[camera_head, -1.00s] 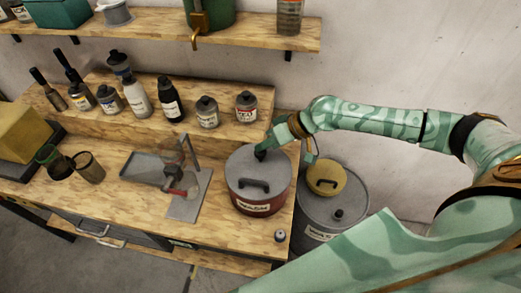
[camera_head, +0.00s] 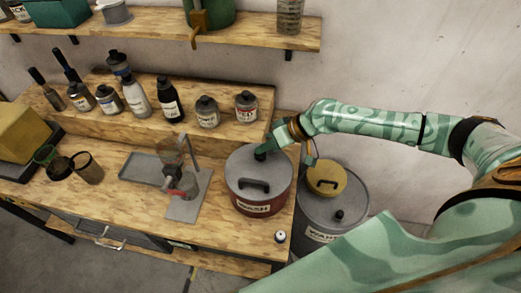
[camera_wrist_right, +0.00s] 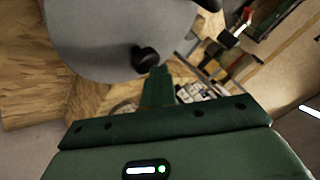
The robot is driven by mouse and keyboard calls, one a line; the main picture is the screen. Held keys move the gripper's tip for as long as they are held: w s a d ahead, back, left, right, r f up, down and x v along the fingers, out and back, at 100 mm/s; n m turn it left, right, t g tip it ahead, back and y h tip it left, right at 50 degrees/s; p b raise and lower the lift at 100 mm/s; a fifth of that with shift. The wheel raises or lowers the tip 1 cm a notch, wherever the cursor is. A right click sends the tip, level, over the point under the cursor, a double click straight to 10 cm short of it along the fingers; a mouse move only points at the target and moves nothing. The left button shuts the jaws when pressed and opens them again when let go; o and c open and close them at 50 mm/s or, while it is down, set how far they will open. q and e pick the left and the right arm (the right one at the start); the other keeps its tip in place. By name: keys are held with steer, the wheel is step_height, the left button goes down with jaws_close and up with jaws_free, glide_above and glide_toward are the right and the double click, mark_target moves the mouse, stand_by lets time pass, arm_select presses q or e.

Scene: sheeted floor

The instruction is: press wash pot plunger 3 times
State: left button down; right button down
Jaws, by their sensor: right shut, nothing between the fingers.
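The wash pot (camera_head: 265,207) is a dark red drum with a grey lid, a black arched handle and a "WASH" label, standing at the bench's right end. Its plunger (camera_head: 261,155) is a black knob at the back of the lid. In the right wrist view the plunger (camera_wrist_right: 146,60) stands out from the grey lid (camera_wrist_right: 100,30). My right gripper (camera_head: 272,147) is shut and empty, its tips close beside the knob; I cannot tell whether they touch it. It also shows in the right wrist view (camera_wrist_right: 158,75). My left gripper is not in view.
Several bottles (camera_head: 170,100) line the raised shelf behind. A small item (camera_head: 280,236) sits at the front corner.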

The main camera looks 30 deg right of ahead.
mark_target(265, 154)
steer(key=shift+f, duration=0.4)
steer(key=shift+r, duration=0.1)
stand_by(0.3)
steer(key=shift+r+p, duration=1.55)
steer(key=shift+p, duration=0.05)
steer(key=shift+r, duration=0.1)
step_height(265, 154, up, 5)
steer(key=p, duration=0.5)
